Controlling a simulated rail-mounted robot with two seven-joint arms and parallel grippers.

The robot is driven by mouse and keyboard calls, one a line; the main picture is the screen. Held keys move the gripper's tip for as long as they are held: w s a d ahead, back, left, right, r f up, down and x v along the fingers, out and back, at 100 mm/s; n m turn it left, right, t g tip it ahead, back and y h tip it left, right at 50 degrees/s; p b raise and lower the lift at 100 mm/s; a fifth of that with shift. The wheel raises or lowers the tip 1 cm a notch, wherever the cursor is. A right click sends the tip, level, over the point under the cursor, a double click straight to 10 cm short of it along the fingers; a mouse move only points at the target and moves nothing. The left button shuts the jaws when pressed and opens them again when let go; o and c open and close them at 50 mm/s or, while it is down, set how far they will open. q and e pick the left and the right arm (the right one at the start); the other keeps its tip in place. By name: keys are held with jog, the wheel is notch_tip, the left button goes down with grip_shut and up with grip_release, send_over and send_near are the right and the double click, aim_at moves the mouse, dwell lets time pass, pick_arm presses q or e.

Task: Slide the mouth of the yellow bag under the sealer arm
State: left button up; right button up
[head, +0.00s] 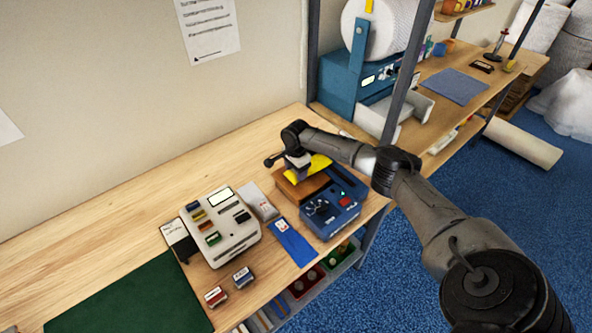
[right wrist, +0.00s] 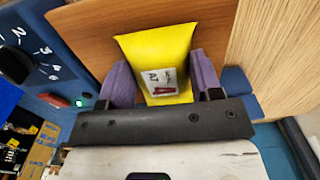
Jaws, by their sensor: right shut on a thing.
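The yellow bag (head: 320,166) is at the wooden block of the blue sealer (head: 333,214), partly hidden by my right gripper. In the right wrist view the bag (right wrist: 160,50) stands out against a brown wooden board (right wrist: 100,38) and carries a white label with a red mark. My right gripper (right wrist: 163,76) is shut on the bag, with one purple finger on each side. A dark bar (head: 346,181) lies along the sealer's back, beside the bag. Whether the bag's mouth is under it cannot be told. My left gripper is not in view.
A pale device with coloured blocks (head: 222,226) and a blue strip (head: 293,241) are left of the sealer. A green mat (head: 135,300) covers the front left. The bench's back left is bare. A shelf post (head: 400,75) stands behind my right arm.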

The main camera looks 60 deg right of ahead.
dwell(0.3)
jog(key=shift+a+f+p, duration=0.1)
jog(key=shift+p, duration=0.4)
jog(key=o, duration=1)
jog(key=shift+o, duration=0.2)
jog(key=shift+r+p, duration=0.55)
jog(key=shift+p, duration=0.15)
jog(key=shift+w+a+r+p, duration=0.1)
jog(key=shift+a+r+p, duration=0.1)
jog(key=shift+r+p, duration=0.85)
jog(key=shift+w+a+r+p, duration=0.15)
jog(key=shift+r+p, duration=0.5)
jog(key=shift+p, duration=0.7)
jog(key=shift+a+r+p, duration=0.2)
jog(key=shift+r+p, duration=0.55)
jog(key=shift+p, duration=0.3)
jog(key=shift+n, duration=0.3)
